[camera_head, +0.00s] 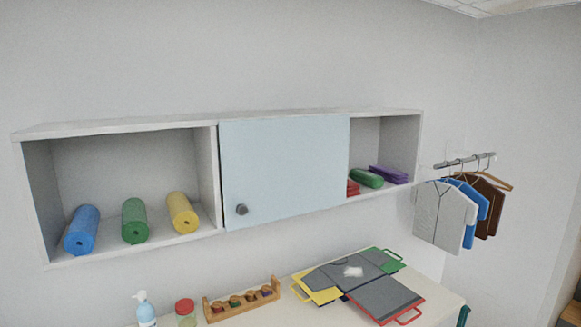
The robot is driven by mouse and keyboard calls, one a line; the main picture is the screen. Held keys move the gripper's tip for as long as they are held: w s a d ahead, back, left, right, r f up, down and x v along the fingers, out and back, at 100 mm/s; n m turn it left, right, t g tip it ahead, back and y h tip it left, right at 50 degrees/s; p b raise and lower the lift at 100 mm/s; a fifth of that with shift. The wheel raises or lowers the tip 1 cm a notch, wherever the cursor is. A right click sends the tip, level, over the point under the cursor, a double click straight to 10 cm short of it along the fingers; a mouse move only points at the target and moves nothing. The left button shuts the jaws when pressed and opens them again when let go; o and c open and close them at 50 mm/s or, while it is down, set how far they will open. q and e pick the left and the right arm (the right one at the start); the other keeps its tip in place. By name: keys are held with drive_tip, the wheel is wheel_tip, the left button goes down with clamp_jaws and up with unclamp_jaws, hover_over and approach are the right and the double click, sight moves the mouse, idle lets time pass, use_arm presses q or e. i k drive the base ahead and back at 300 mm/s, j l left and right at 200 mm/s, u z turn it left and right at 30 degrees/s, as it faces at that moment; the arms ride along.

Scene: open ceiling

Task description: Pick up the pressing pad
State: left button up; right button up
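Several flat dark grey pads with coloured edges and loop handles lie overlapping on the white counter at lower right. They look like pressing pads; I cannot tell which one the task names. A red-edged pad (385,298) is at the front right. A yellow-edged pad (318,290) is at the left and a green-edged pad (384,261) at the back right. Another dark pad (330,277) with some blue at its edge lies across the middle, with a small white item (353,272) on top. Neither of my grippers is in view.
A pump bottle (145,309), a red-lidded jar (186,313) and a wooden rack (241,301) stand left of the pads on the counter (437,310). Above is a wall cabinet (282,170) holding coloured rolls. Clothes (445,213) hang from a rail at right.

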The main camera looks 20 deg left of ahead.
sight(372, 180)
drive_tip(key=i+l, duration=0.65)
drive_tip(key=i, duration=0.2)
drive_tip(key=i+l+u, duration=0.15)
drive_tip(key=i+l, duration=0.5)
drive_tip(key=i, duration=0.2)
